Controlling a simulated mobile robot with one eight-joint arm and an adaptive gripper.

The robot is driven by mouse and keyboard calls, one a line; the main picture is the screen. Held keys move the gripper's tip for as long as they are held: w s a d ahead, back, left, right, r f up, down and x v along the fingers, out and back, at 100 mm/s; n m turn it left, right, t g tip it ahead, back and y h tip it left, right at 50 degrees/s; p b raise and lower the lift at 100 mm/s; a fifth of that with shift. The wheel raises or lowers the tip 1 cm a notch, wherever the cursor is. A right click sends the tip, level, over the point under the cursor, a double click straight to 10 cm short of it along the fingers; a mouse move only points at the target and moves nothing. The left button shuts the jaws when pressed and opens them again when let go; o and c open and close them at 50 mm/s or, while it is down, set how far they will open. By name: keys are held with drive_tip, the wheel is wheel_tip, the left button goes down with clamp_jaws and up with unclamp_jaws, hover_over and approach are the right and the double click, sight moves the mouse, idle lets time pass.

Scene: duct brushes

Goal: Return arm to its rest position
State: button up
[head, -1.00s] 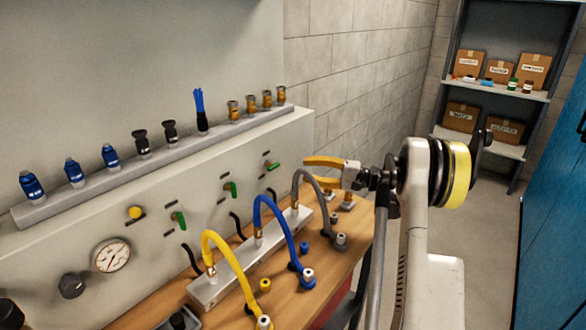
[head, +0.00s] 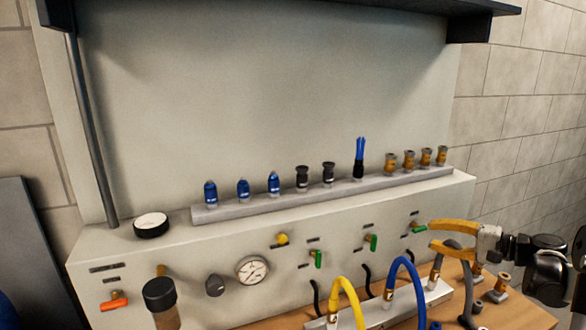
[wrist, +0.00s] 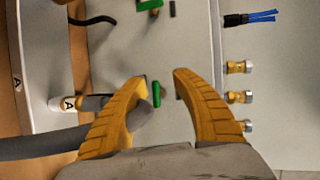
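My gripper (head: 432,236) is at the right of the head view, in front of the panel's right end. Its two yellow fingers are spread apart with nothing between them. In the wrist view the open fingers (wrist: 160,82) point at the panel, with a green valve handle (wrist: 156,94) showing in the gap behind them. A grey hose (wrist: 45,143) passes close to one finger, partly behind it. I cannot tell whether they touch.
A ledge (head: 330,193) holds blue, black and brass fittings and a blue brush (head: 360,158). Below are a gauge (head: 252,270), a yellow hose (head: 347,296) and a blue hose (head: 408,270) over the wooden bench (head: 520,318). A dark shelf (head: 300,6) overhangs the top.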

drive_tip(key=s+a+r+n+g+h, duration=0.1)
drive_tip(key=s+a+n+g+h, duration=0.1)
drive_tip(key=s+a, duration=0.6)
drive_tip(key=s+a+r+n+g+h, duration=0.1)
drive_tip(key=s+a+r+g+h, duration=0.2)
drive_tip(key=a, duration=0.8)
drive_tip(key=s+a+f+n+h, duration=0.1)
drive_tip(key=s+f+n+h, duration=0.1)
drive_tip(key=s, duration=0.8)
drive_tip(key=s+a+f+n+t+h, duration=0.1)
drive_tip(key=s+a+f+n+h, duration=0.1)
drive_tip(key=s, duration=0.8)
wheel_tip(320, 180, down, 2)
drive_tip(key=shift+s+f+n+h, duration=0.15)
drive_tip(key=shift+s+n+h, duration=0.15)
drive_tip(key=shift+n+h, duration=0.6)
